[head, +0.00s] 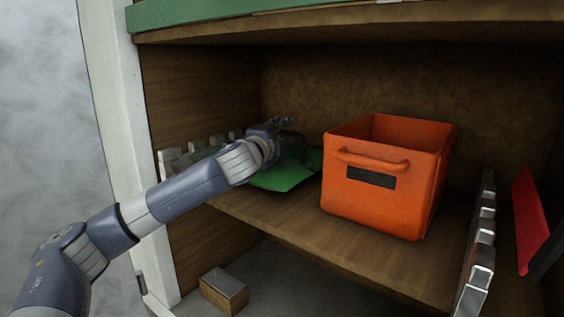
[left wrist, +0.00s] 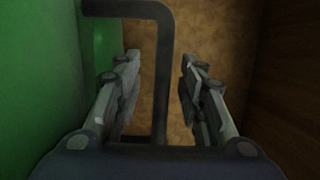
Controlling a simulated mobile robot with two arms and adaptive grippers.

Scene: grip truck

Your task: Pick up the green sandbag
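The green sandbag (head: 284,176) lies on the wooden shelf, left of the orange bin. Part of it is hidden behind my left arm. In the left wrist view the green surface (left wrist: 45,90) fills the left side, and a dark looped handle (left wrist: 162,75) stands out from it. My left gripper (head: 284,128) is at the sandbag's handle. In the left wrist view my left gripper (left wrist: 160,62) has its fingers apart, with the handle's bar between them and clear space on both sides. My right gripper is not in view.
The orange bin (head: 385,180) stands close to the right of the sandbag. The wooden shelf (head: 300,225) has bare room in front. A light toothed rail (head: 175,160) runs along the left wall, and a metallic one (head: 478,250) is at the right. A shelf board (head: 350,22) is overhead.

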